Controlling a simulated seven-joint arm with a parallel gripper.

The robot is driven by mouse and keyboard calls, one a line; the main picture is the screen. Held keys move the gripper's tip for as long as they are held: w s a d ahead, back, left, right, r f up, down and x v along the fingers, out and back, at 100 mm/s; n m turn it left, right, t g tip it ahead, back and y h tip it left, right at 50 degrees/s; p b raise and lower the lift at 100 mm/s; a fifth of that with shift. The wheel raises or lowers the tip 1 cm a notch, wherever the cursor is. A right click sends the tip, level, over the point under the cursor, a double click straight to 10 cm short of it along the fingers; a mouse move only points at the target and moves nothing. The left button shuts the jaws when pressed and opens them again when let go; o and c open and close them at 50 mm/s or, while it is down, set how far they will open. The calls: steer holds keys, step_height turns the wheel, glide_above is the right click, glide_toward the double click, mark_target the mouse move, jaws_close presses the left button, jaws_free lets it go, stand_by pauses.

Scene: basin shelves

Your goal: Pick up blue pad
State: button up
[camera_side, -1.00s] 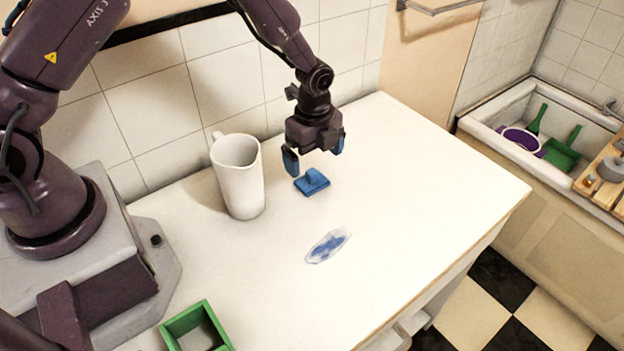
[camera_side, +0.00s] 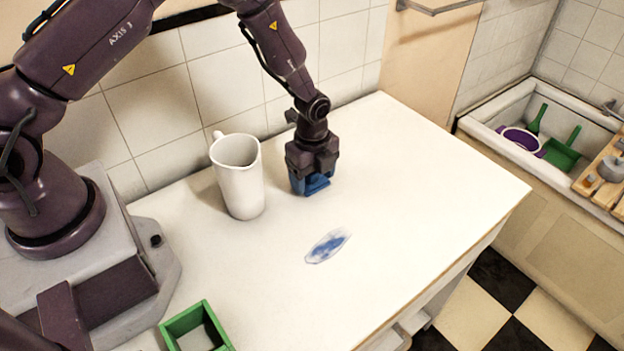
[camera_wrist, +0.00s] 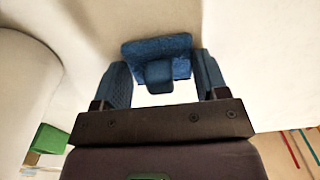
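The blue pad (camera_side: 318,183) lies on the white counter, partly hidden by my gripper in the side view. In the wrist view, the pad (camera_wrist: 156,50) shows a rough flat body with a block-like grip standing out from its middle. My gripper (camera_side: 312,182) is low over the pad, pointing down. In the wrist view, my gripper (camera_wrist: 161,68) has its two blue fingers spread, one on each side of the pad's grip. A gap shows between each finger and the grip.
A tall white pitcher (camera_side: 239,180) stands just left of my gripper. A blue stain (camera_side: 327,246) lies on the counter (camera_side: 420,200) in front. A green open box (camera_side: 197,329) sits at the near left. The counter's right side is clear. A basin (camera_side: 490,125) stands at far right.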

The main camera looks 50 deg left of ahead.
steer(key=shift+r, duration=0.1)
step_height(320, 180, up, 10)
steer(key=shift+f, duration=0.1)
stand_by(0.4)
